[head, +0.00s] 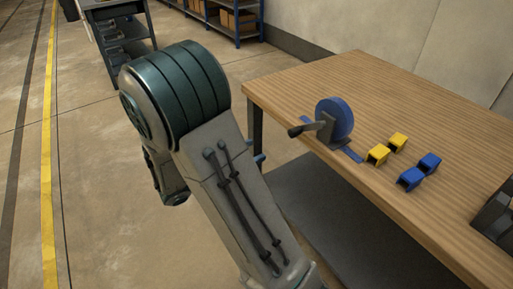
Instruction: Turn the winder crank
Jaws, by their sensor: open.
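The winder (341,116) stands near the left end of the wooden table, close to its front edge. It has an upright blue disc, a grey bracket and a flat blue base strip. Its crank (303,129) is on the near side, with a dark handle pointing left toward the table's edge. My arm rises left of the table, its large elbow nearer the camera than the winder. My gripper cannot be made out; the arm may hide it. Nothing visible touches the crank.
On the wooden table (430,125), two yellow blocks (378,154) and two blue blocks (411,179) lie right of the winder. A dark container (496,214) is at the right edge. A dark cart (118,35) and shelves (225,18) stand behind. The floor at left is clear.

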